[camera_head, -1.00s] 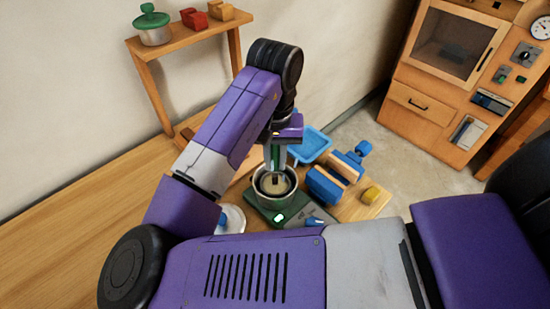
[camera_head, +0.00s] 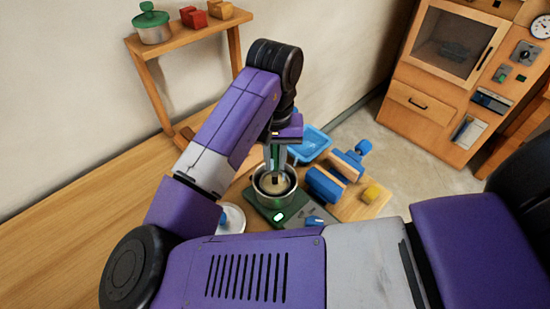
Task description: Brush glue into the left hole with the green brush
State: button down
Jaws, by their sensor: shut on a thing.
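My gripper (camera_head: 275,153) points down over a metal pot (camera_head: 274,197) that stands on a dark green base with a lit button. The gripper is shut on the green brush (camera_head: 276,165), of which only a thin green strip shows. The brush's lower end is inside the pot, over its pale contents. My purple arm covers much of the bench. I see no part that I can clearly make out as the left hole.
Blue clamp-like blocks with a wooden piece (camera_head: 325,186) stand right of the pot, with a yellow block (camera_head: 375,193) beside them. A blue tray (camera_head: 311,146) lies behind. A white dish (camera_head: 233,218) is left of the pot. The bench's left part is clear.

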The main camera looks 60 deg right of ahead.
jog(key=shift+f, duration=0.45)
dwell(1.4)
notch_tip(320, 180, up, 7)
jog(key=p, duration=0.6)
jog(key=shift+r+p, duration=0.15)
jog(key=shift+p, duration=0.25)
dwell(0.7)
